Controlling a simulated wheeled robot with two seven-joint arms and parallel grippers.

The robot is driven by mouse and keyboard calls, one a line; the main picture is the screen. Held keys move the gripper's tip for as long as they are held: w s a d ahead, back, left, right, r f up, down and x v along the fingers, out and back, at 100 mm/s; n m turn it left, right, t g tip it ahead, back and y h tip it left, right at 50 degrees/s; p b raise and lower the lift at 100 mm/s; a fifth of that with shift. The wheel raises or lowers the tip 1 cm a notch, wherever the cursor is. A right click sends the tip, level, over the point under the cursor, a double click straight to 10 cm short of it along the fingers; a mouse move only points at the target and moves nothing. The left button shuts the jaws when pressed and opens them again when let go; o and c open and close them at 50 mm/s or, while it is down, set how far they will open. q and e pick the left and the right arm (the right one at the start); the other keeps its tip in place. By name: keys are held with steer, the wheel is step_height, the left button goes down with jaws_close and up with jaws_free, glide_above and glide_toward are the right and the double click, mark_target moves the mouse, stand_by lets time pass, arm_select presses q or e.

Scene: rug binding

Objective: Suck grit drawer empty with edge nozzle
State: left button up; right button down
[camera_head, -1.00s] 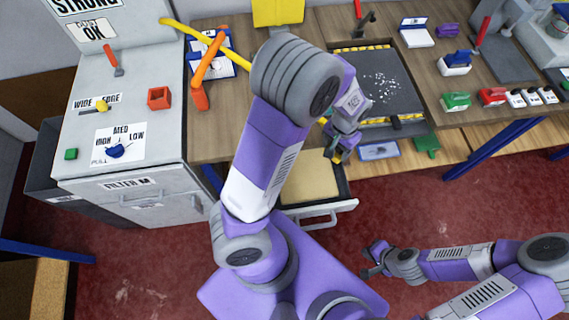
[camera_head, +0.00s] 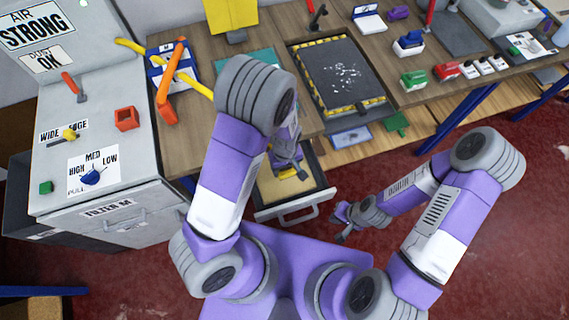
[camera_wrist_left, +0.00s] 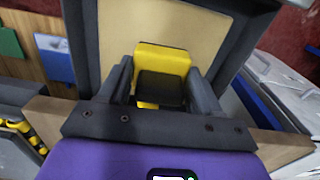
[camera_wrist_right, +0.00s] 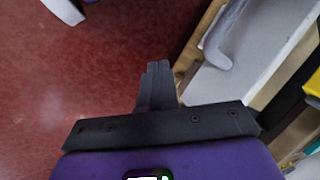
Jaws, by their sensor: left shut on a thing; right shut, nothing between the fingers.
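The drawer (camera_head: 268,193) stands open below the bench. The bare parts of its tan floor that I can see show no clear grit. My left gripper (camera_head: 297,172) is over the drawer, shut on a yellow and black block-like piece (camera_wrist_left: 163,70); I cannot tell whether this is the edge nozzle or whether it touches the floor. The selector marked WIDE and EDGE (camera_head: 69,134) has a yellow knob. The HIGH/MED/LOW dial (camera_head: 92,177) is blue. My right gripper (camera_head: 342,227) is shut and empty in front of the drawer's right side.
A dark mat with white grit (camera_head: 343,77) lies on the bench behind the drawer. Orange and yellow bars (camera_head: 166,88) lie at the bench's left. The grey cabinet (camera_head: 98,110) stands left of the bench. The red floor (camera_head: 480,240) at right is clear.

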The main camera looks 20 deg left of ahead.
arm_select(q)
steer(key=shift+f+b, duration=2.65)
steer(key=shift+f, duration=0.3)
steer(key=shift+f+b, duration=0.35)
steer(key=shift+f, duration=0.2)
steer(key=shift+r, duration=0.1)
step_height(320, 180, up, 7)
steer(key=p, duration=0.6)
